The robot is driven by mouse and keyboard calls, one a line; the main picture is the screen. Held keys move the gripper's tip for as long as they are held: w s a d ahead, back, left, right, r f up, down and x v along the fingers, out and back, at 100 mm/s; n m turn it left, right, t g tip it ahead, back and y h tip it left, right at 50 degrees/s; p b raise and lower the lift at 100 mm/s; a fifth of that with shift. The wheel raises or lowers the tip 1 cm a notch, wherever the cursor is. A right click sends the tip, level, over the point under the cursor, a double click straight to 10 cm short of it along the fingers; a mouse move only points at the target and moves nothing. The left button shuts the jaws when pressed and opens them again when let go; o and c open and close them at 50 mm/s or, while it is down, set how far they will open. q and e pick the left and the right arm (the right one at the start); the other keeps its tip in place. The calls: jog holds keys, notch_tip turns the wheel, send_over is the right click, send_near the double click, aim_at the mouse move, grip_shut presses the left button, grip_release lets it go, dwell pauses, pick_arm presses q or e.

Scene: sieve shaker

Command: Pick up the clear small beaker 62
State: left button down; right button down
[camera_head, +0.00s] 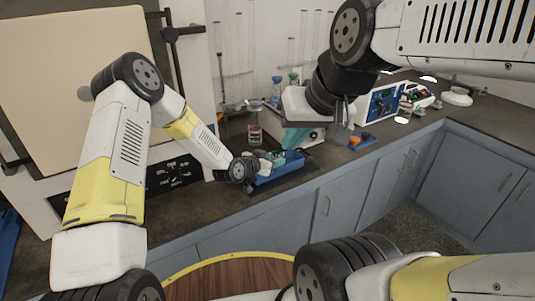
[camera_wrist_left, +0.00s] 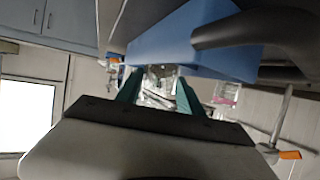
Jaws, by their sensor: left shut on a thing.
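My left gripper (camera_head: 268,158) is at the left end of the blue bin on the counter. In the left wrist view its two teal fingers (camera_wrist_left: 158,92) are shut on a clear small beaker (camera_wrist_left: 160,78), which sits between them. The beaker's number cannot be read, and in the head view the beaker is too small to make out. My right gripper (camera_head: 298,137) hangs from the upper right above the counter, seen from behind. Its fingertips are not clear, so its opening cannot be told.
The blue bin (camera_head: 290,169) stands at the counter's front edge, close to my left gripper; it also fills the upper wrist view (camera_wrist_left: 190,40). A jar with a pinkish label (camera_head: 254,133) stands behind. A device with a blue screen (camera_head: 383,103) stands to the right.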

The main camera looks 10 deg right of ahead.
pick_arm(q)
notch_tip(320, 180, up, 15)
dwell(0.8)
jog(key=shift+w+a, duration=0.1)
jog(key=shift+w, duration=0.05)
dwell(0.4)
